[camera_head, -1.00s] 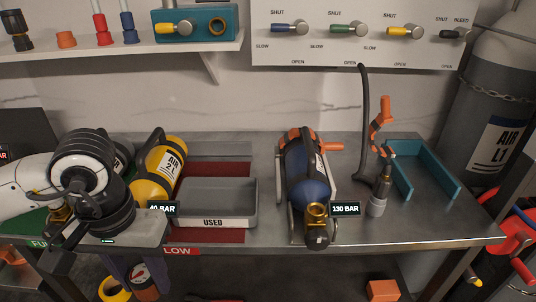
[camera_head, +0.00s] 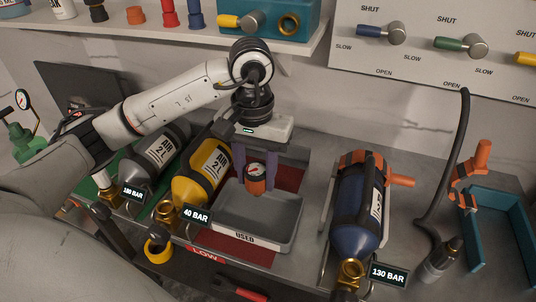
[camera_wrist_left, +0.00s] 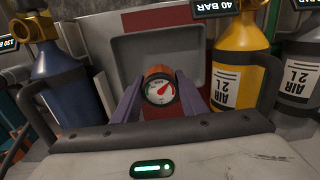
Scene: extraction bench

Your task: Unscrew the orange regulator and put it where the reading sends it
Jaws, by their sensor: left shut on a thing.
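My left gripper (camera_head: 255,183) is shut on the orange regulator (camera_head: 256,186), whose round white gauge faces the head camera. It holds the regulator upright above the grey USED tray (camera_head: 285,247). The yellow cylinder (camera_head: 204,170), tagged 40 BAR, lies left of the tray. My right gripper is out of view.
A grey cylinder (camera_head: 158,150) lies left of the yellow one, on green. The red LOW strip (camera_head: 205,254) runs along the bench front. An orange-handled fitting on a black hose (camera_head: 448,170) and a teal holder (camera_head: 488,199) stand at the right. A shelf (camera_head: 200,52) hangs behind.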

